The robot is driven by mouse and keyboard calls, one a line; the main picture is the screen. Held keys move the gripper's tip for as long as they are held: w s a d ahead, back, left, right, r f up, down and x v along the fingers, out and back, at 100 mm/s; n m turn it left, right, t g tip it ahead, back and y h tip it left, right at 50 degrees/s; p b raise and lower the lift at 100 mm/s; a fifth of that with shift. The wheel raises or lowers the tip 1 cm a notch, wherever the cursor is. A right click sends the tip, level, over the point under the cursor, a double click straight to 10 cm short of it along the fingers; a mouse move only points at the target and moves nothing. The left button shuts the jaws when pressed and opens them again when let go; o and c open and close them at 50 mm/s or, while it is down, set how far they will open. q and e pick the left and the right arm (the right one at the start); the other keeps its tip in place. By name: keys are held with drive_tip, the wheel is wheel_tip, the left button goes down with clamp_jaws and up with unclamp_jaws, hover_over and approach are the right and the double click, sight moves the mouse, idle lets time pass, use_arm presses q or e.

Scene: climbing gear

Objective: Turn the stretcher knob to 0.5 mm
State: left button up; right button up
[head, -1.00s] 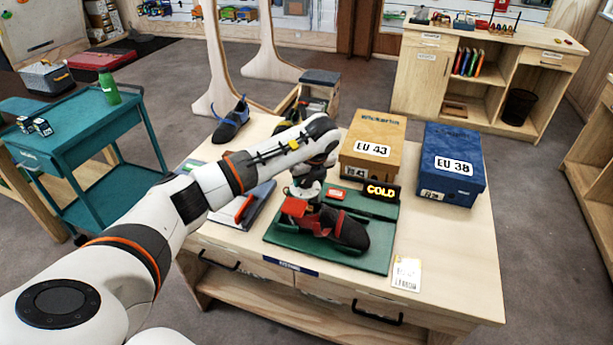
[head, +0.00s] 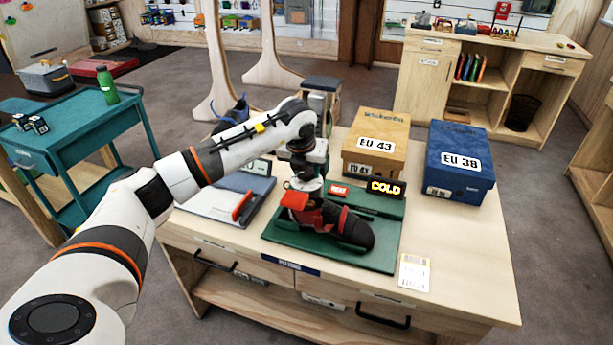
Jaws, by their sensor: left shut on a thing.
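The shoe stretcher is a green base (head: 378,260) on the workbench, with a dark and red shoe (head: 345,227) mounted on it and a red block (head: 294,200) at the shoe's left end. A black display reading COLD (head: 385,188) and a small red HEAT button (head: 338,190) sit at its back. My left gripper (head: 305,186) points down at the back left of the stretcher, behind the red block, shut on the stretcher knob. The knob is hidden by the gripper, and no millimetre scale can be read. My right gripper is out of view.
An EU 43 box (head: 376,133) and a blue EU 38 box (head: 461,165) stand behind and right. A grey tray with a red bar (head: 228,203) lies left of the stretcher. A white and yellow card (head: 414,273) lies at the front right. The bench's right side is clear.

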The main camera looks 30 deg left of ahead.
use_arm(q)
drive_tip(key=m, duration=0.1)
drive_tip(key=m+h+b, duration=0.1)
drive_tip(key=shift+a+f+m, duration=0.15)
drive_tip(key=shift+m, duration=0.25)
drive_tip(key=shift+m+h+b, duration=0.4)
drive_tip(key=shift+m+b, duration=0.15)
drive_tip(key=shift+m, duration=0.35)
drive_tip(key=shift+a+m+h, duration=0.15)
drive_tip(key=shift+m+h, duration=0.25)
drive_tip(key=shift+m, duration=0.8)
drive_tip(key=shift+m+g+h+b, duration=0.3)
drive_tip(key=shift+m+h, duration=0.2)
drive_tip(key=shift+m, duration=0.9)
drive_tip(key=o, duration=1)
drive_tip(key=shift+a+r, duration=0.1)
drive_tip(key=shift+r, duration=0.1)
